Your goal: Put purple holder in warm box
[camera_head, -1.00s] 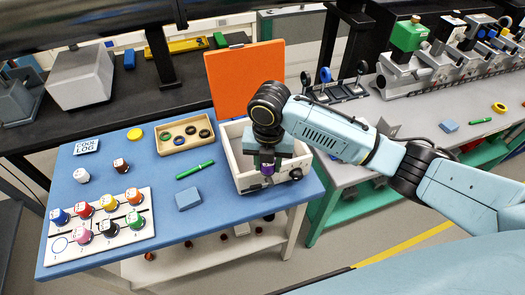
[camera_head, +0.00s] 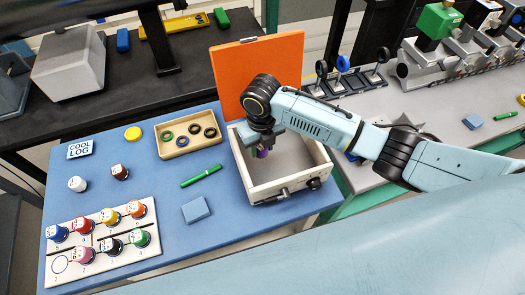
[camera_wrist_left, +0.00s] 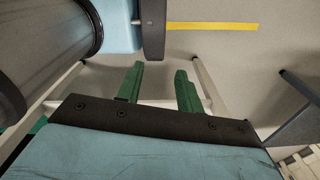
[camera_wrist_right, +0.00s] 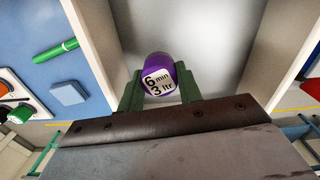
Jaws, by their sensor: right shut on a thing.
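The purple holder (camera_wrist_right: 158,75) is between the green fingers of my right gripper (camera_wrist_right: 160,92) in the right wrist view, its label reading "6 min 3 ltr". The gripper is shut on it. My left gripper (camera_wrist_left: 160,82) is open and empty in the left wrist view, above the floor.
A white numbered board (camera_head: 69,222) with several coloured holders stands at the front left of the blue table (camera_head: 150,190). A blue block (camera_head: 196,210), a green marker (camera_head: 201,176) and a wooden tray (camera_head: 172,151) with rings lie left of the box.

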